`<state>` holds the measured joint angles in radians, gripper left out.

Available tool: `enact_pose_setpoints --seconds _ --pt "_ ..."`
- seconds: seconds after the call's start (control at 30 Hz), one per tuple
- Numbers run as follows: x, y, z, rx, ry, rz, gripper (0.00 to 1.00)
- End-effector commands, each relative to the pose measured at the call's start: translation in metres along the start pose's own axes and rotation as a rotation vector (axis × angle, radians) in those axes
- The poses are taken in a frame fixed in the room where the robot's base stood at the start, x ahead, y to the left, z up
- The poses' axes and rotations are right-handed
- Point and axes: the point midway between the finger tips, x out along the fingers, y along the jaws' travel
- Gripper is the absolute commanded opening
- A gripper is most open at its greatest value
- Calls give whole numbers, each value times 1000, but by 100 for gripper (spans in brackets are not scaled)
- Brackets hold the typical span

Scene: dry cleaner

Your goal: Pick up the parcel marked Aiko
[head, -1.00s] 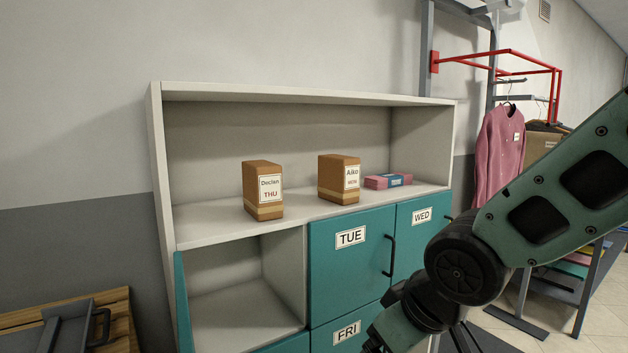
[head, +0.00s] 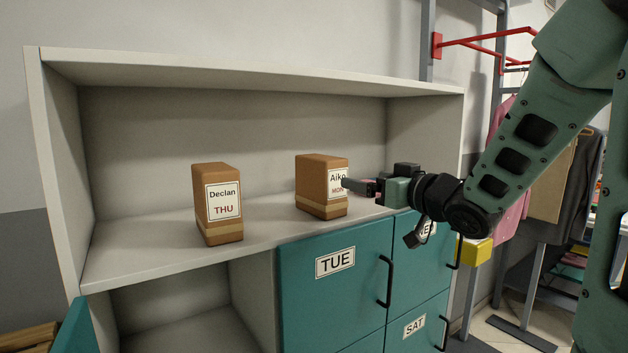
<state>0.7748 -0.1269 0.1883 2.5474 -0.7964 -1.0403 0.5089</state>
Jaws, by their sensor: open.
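The parcel marked Aiko (head: 318,186) is a brown box with a white label reading Aiko and MON. It stands upright on the open top shelf, right of centre. My gripper (head: 352,186) reaches in from the right at the parcel's height, its fingers pointing left. The fingertips overlap the right edge of the label in the picture. I cannot tell whether they touch the box. My gripper is open and holds nothing I can see. The parcel's right side is partly hidden by the fingers.
A similar parcel marked Declan, THU (head: 217,204) stands to the left on the same shelf (head: 268,228). Teal locker doors TUE (head: 330,290) and SAT (head: 413,335) with black handles are below. An open compartment (head: 180,318) is at lower left. A red rail (head: 470,42) and hanging clothes are at right.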

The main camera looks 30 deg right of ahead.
Motion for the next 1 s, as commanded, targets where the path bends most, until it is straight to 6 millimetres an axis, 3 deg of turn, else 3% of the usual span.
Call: enact_pose_setpoints --seconds 0.7,1.0 --pt "57 0 -6 6 -6 1 89" --pt "101 0 -2 0 -2 1 89"
